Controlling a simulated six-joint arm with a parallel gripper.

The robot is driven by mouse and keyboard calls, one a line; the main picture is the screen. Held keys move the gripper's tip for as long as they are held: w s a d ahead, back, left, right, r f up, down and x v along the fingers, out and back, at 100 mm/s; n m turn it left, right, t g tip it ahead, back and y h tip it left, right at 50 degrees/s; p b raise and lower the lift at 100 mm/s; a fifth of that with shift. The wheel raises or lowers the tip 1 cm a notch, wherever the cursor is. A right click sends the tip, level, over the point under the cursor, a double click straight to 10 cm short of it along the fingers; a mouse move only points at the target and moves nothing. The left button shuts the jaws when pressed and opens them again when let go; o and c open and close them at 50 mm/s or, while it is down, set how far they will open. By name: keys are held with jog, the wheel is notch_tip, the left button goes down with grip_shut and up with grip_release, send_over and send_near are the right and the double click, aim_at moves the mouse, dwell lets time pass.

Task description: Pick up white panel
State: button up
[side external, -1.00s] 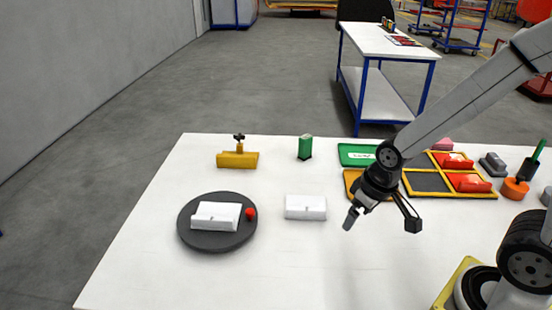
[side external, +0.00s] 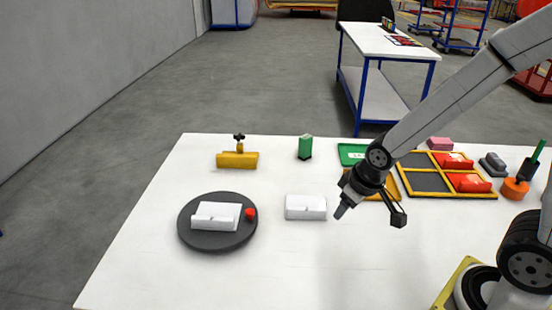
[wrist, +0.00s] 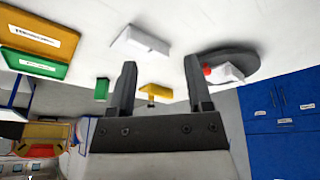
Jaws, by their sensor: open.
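A white panel (side external: 305,207) lies alone on the white table, right of the dark round plate (side external: 193,236). Another white panel (side external: 216,215) lies on that plate beside a small red knob (side external: 250,214). My gripper (side external: 371,212) is open and empty above the table, right of the lone panel and apart from it. In the wrist view the open fingers (wrist: 161,88) have nothing between them. That view also shows the lone panel (wrist: 142,42) up and left of the fingers, and the plate's panel (wrist: 230,72) to their right.
A yellow clamp block (side external: 237,160) and a green block (side external: 305,147) stand farther back. Green and orange trays (side external: 352,153) and a yellow-framed tray (side external: 424,181) with red parts lie behind my gripper. The table's front middle is clear.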

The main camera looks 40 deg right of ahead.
jog(key=w+a+f+n+t+y, duration=0.2)
jog(key=w+a+n+t, duration=0.15)
jog(key=w, duration=0.95)
jog(key=n+t+y, duration=0.2)
jog(key=n+y, duration=0.3)
jog(key=y, duration=0.1)
send_near(213, 218)
jog(key=shift+w+f+g, duration=0.25)
jog(key=shift+w+f, duration=0.05)
jog(key=shift+w, duration=0.35)
jog(key=shift+a+y, duration=0.25)
jog(key=shift+y, duration=0.15)
jog(key=shift+f, duration=0.1)
jog(key=shift+x, duration=1.25)
jog(key=shift+x, duration=2.6)
